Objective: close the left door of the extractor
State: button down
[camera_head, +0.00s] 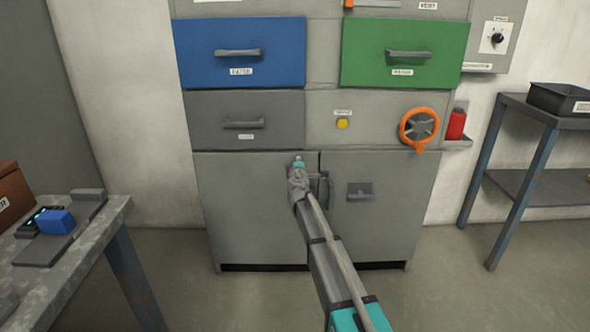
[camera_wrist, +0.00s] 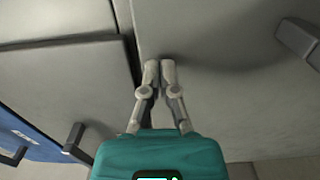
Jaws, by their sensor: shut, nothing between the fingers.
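The extractor is a grey cabinet with two lower doors. Its left door (camera_head: 245,205) is a plain grey panel that looks nearly in line with the cabinet front. I cannot tell whether it is fully closed. A dark gap runs along its top edge in the wrist view, where the door (camera_wrist: 225,100) fills much of the picture. My gripper (camera_head: 298,163) is at the upper right part of the left door. In the wrist view my gripper (camera_wrist: 160,68) is shut and empty, its fingertips at or very near the door surface. A dark handle (camera_head: 324,188) stands beside my arm, partly hidden.
The right door (camera_head: 390,225) has its own handle (camera_head: 360,190). Above are a grey drawer (camera_head: 215,105), a blue drawer (camera_head: 240,70), a green drawer (camera_head: 400,70) and an orange wheel (camera_head: 405,138). A worktable (camera_head: 95,240) stands left, a shelf table (camera_head: 540,185) right.

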jog(key=shift+w+a+r, duration=0.15)
jog(key=shift+w+r, duration=0.05)
jog(key=shift+w, duration=1)
jog(key=shift+w+a, duration=0.1)
jog(key=s+d, duration=0.8)
jog(key=s, duration=0.4)
